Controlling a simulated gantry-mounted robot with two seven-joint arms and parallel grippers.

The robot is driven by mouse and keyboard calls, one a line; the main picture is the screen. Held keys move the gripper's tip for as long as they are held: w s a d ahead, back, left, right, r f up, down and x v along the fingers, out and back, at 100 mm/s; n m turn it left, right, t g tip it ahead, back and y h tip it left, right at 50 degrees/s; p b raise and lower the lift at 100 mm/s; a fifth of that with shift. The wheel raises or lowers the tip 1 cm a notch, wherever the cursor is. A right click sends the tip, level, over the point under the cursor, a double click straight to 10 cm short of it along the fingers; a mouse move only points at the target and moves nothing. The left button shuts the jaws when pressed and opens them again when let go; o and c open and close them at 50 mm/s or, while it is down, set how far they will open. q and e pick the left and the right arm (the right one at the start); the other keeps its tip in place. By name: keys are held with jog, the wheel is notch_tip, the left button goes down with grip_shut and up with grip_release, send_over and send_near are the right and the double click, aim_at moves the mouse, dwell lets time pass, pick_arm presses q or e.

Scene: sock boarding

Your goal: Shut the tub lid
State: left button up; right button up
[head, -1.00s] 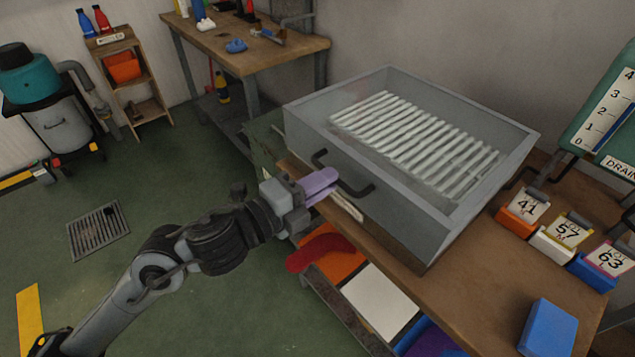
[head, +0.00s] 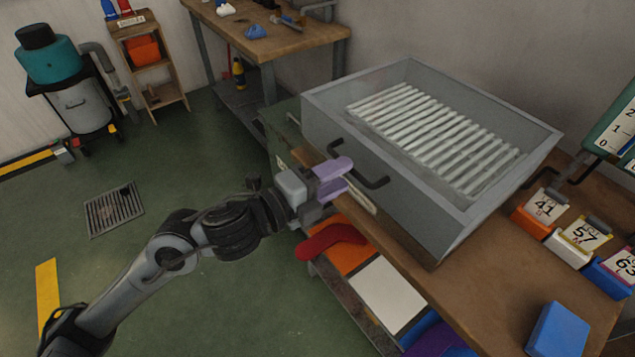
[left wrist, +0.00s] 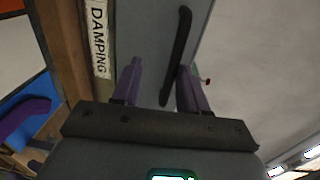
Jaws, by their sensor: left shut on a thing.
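The damping tub is a grey box (head: 400,200) on the brown bench, with a slatted rack showing inside its upper face. I cannot tell where its lid ends and its body begins. A black bar handle (head: 375,184) stands out from its front wall; it also shows in the left wrist view (left wrist: 180,50). My left gripper (head: 346,175), with purple fingers, is at this handle from the front. In the left wrist view its fingers (left wrist: 160,85) lie on either side of the bar, and it is shut on it. My right gripper is out of view.
A white DAMPING label (left wrist: 99,40) is beside the tub. Numbered blocks (head: 545,208) and a blue block (head: 556,330) sit to the right on the bench. A red sock-like thing (head: 330,238) and coloured bins (head: 382,295) are below the bench edge.

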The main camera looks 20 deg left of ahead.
pick_arm(q)
jog(key=p+v, duration=0.2)
jog(key=v, duration=0.8)
jog(key=shift+s+a, duration=0.2)
jog(key=shift+s, duration=0.05)
